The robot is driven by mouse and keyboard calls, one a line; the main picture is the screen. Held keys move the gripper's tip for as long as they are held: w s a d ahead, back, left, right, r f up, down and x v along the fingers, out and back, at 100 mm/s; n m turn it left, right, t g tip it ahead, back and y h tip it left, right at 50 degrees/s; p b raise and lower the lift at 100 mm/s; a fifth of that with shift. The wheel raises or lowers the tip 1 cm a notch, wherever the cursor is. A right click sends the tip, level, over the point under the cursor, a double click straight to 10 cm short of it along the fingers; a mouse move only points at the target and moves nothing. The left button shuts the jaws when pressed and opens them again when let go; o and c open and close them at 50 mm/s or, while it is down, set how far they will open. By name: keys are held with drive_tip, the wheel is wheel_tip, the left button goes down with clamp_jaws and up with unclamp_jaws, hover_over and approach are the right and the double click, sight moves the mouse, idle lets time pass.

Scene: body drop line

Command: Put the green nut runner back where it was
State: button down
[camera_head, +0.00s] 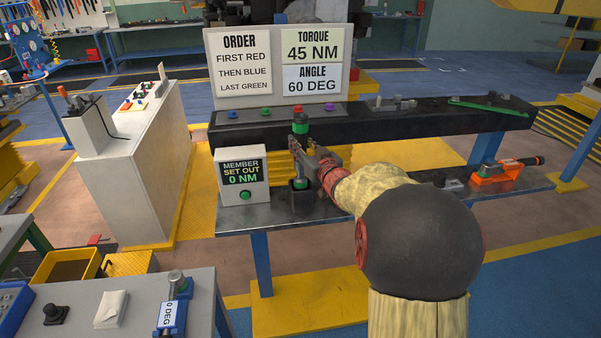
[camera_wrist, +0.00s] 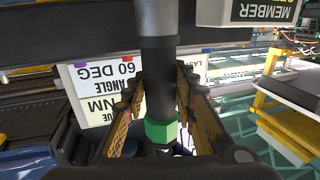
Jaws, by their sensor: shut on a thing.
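A grey box reading "MEMBER SET OUT 0 NM" (camera_head: 241,180) stands close left of the holder. The dark upper beam (camera_head: 400,124) runs behind the tool, below the order sign (camera_head: 243,70). An orange cradle with a tool (camera_head: 497,176) lies at the shelf's right.

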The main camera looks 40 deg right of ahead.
sight(301, 166)
drive_tip(key=shift+f+b, duration=1.1)
drive_tip(key=shift+f, duration=3)
drive_tip(key=c, duration=1.9)
unclamp_jaws()
drive_tip(key=shift+f, duration=0.25)
drive_tip(key=o, duration=0.4)
drive_tip(key=shift+c, duration=0.2)
drive_tip(key=shift+o, duration=0.6)
drive_tip(key=shift+r, duration=0.25)
